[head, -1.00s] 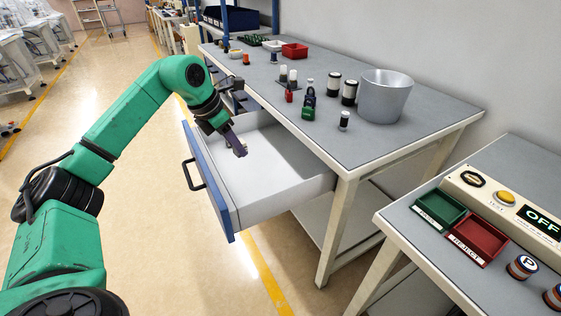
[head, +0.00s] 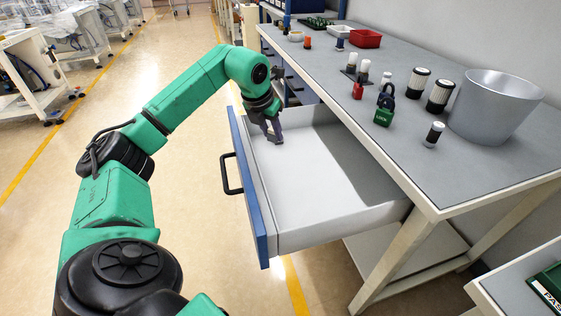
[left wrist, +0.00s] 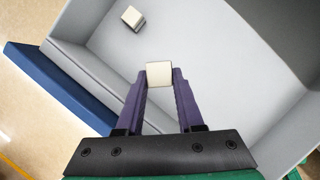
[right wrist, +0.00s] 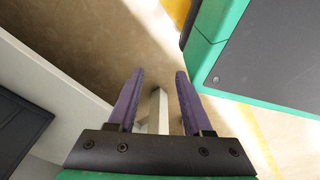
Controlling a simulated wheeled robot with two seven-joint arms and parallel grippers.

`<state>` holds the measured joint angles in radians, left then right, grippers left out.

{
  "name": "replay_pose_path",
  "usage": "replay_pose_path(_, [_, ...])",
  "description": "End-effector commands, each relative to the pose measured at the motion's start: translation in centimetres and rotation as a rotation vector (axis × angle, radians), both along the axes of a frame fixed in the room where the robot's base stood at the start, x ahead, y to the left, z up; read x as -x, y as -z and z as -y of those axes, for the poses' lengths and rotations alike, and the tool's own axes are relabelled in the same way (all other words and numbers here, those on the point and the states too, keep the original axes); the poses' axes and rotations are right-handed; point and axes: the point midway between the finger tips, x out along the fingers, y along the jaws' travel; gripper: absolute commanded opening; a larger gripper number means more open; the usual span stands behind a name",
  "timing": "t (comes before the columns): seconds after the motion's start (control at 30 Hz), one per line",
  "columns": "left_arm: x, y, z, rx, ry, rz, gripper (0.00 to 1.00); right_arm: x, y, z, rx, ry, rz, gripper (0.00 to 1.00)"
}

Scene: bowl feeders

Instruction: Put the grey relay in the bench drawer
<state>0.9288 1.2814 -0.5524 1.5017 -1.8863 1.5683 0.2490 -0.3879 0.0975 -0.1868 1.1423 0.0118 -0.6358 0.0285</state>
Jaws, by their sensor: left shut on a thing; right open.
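The open bench drawer (head: 330,170) has a white inside and a blue front (head: 250,190) with a black handle. My left gripper (head: 273,138) is over the drawer, near its far front corner, pointing down. In the left wrist view its purple fingers are shut on a small pale block, the grey relay (left wrist: 159,74). The relay is inside the drawer's outline, but its height above the floor is hard to tell. A second small pale block (left wrist: 132,17) lies on the drawer floor. My right gripper (right wrist: 160,76) is open and empty, away from the drawer.
The bench top (head: 460,160) above the drawer holds a metal bucket (head: 493,108), black-and-white cylinders (head: 440,95), a green padlock (head: 384,112) and a red bin (head: 366,38). A second table (head: 510,285) with a green tray stands at the lower right.

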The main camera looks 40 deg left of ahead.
Motion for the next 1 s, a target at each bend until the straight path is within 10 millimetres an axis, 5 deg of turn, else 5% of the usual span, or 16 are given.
replay_pose_path(0.1, [0.1, 3.6, 0.0, 0.0, -0.001, -0.003, 0.0, -1.4, -0.5, -0.3, -0.004, 0.008, 0.004, 0.5])
replay_pose_path(0.4, [0.1, 8.6, 0.0, 0.0, 0.0, -0.001, 0.0, -3.0, -1.9, -0.7, -0.007, 0.015, 0.006, 0.5])
replay_pose_path(0.77, [0.0, 9.2, 0.0, 0.001, 0.0, 0.001, 0.0, -3.3, -2.2, -0.8, -0.008, 0.017, 0.006, 0.5])
replay_pose_path(0.8, [0.0, 9.1, 0.0, 0.001, 0.0, 0.001, 0.52, -3.3, -2.3, -0.8, -0.008, 0.017, 0.007, 0.5])
replay_pose_path(0.83, [0.0, 9.1, 0.0, 0.001, 0.0, 0.001, 0.63, -3.3, -2.3, -0.8, -0.008, 0.017, 0.007, 0.5])
replay_pose_path(1.0, [0.0, 9.1, 0.0, 0.001, 0.0, 0.001, 0.66, -3.3, -2.3, -0.8, -0.008, 0.016, 0.006, 0.5])
